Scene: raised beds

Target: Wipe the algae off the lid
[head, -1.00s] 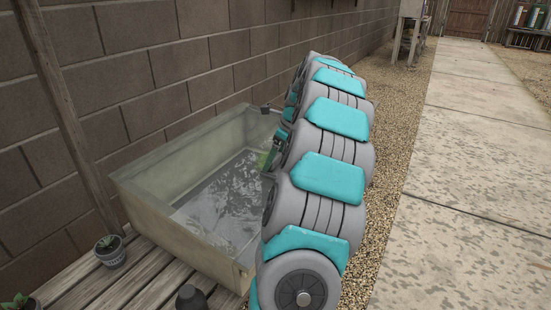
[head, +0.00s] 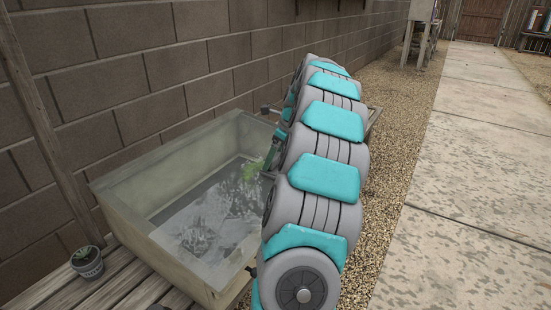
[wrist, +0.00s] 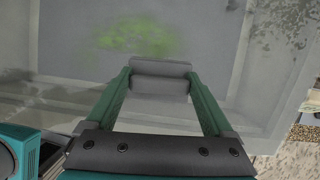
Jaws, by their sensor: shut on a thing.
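A pale box-shaped tub (head: 125,205) stands by the wall with a see-through grey surface over it, which looks like the lid (wrist: 75,75). The pad's far edge is just below the patch in the wrist view. I cannot tell whether the pad touches the surface. In the head view my arm hides the tub's right side.
A block wall (head: 150,75) runs behind the tub, and a wooden post (head: 45,130) leans at the left. Gravel (head: 395,170) and an open concrete path (head: 460,190) lie at the right.

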